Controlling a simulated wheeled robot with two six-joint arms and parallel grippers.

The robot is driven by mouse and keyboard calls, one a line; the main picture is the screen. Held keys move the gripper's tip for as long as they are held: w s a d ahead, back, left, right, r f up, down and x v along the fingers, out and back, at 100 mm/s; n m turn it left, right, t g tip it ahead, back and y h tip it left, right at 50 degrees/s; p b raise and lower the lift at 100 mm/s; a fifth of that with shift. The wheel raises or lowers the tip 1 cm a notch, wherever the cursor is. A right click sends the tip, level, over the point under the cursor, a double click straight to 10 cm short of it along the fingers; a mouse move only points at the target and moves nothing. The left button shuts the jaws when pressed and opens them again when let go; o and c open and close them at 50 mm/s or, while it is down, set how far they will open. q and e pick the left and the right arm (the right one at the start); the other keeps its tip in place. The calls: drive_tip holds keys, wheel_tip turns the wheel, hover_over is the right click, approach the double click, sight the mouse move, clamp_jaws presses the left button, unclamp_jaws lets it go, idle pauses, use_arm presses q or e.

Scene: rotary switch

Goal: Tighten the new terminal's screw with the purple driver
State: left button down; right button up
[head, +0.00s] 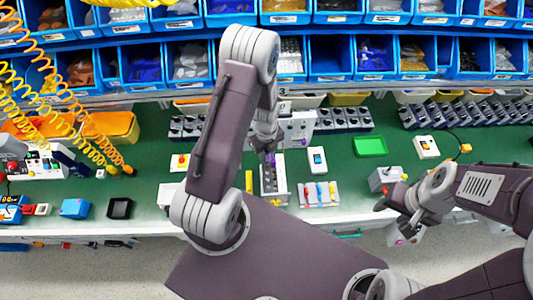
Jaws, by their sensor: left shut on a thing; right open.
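My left gripper (268,147) points down over the middle of the green bench and is shut on the purple driver (272,160). Only a small purple part of the driver shows below the fingers. A grey block with a row of terminals (274,188) sits directly below it. I cannot tell whether the driver's tip touches a screw, and the new terminal cannot be made out from the others. My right gripper (404,222) is open and empty at the bench's front edge, right of the block.
A holder with several coloured drivers (318,195) stands right of the block. Nearby are a white switch box (317,160), a green tray (370,146) and a grey box (386,178). Blue bins (330,62) line the back. Yellow coiled cables (85,120) hang at left.

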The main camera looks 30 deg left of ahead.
use_arm(q)
drive_tip(key=m, duration=0.4)
drive_tip(key=shift+r+p, duration=2.6)
drive_tip(key=shift+r, duration=0.45)
